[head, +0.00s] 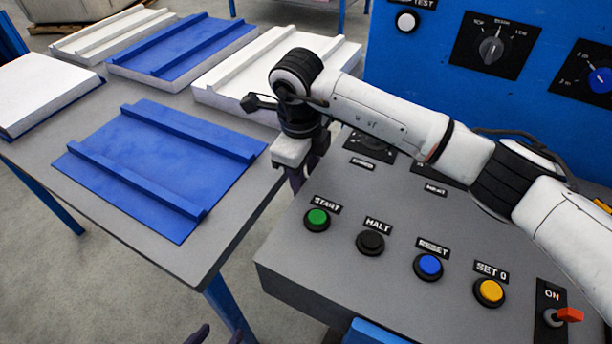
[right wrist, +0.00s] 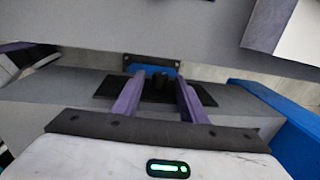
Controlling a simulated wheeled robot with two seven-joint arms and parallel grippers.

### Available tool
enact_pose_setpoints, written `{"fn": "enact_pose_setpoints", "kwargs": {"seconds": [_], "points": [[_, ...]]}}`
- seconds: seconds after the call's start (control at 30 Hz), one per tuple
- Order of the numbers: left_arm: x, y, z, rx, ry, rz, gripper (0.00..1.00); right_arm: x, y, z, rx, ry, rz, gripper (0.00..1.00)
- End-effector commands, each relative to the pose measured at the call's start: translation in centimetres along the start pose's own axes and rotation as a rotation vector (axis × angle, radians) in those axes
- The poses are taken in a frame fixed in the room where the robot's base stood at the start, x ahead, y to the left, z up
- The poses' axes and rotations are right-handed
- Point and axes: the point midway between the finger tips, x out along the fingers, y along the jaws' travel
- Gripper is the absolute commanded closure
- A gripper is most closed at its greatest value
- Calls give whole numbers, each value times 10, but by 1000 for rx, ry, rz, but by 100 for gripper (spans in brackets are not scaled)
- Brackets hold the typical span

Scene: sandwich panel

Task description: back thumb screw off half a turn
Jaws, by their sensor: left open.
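In the right wrist view a dark knob-like thumb screw (right wrist: 160,84) stands on a black plate (right wrist: 104,88), with a blue part (right wrist: 151,69) behind it. My right gripper (right wrist: 160,90) is open, its two purple fingers on either side of the knob, with a gap visible at each side. In the head view my right gripper (head: 297,178) points down at the console's left edge; I cannot make out the thumb screw there. My left gripper (head: 216,338) shows only as dark fingertips, apart and empty, at the bottom edge.
The grey console (head: 335,265) carries a green START button (head: 317,219), several other buttons and an orange-handled switch (head: 567,315). A blue cabinet (head: 420,60) with dials rises behind. The table (head: 215,245) at left holds a blue panel (head: 150,170) and several white and blue slabs.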

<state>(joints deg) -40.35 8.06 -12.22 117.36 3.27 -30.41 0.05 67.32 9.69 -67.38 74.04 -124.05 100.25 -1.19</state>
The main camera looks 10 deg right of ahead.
Motion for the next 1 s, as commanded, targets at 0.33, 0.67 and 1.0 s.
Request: {"fn": "enact_pose_setpoints", "kwargs": {"seconds": [0.33,0.67,1.0], "points": [[0,0,-2,0,4,0,51,0,0,0,-1,0,0,80],[0,0,-2,2,5,0,51,0,0,0,0,0,11,100],[2,-1,0,2,5,0,51,1,-5,0,5,-4,166,100]]}}
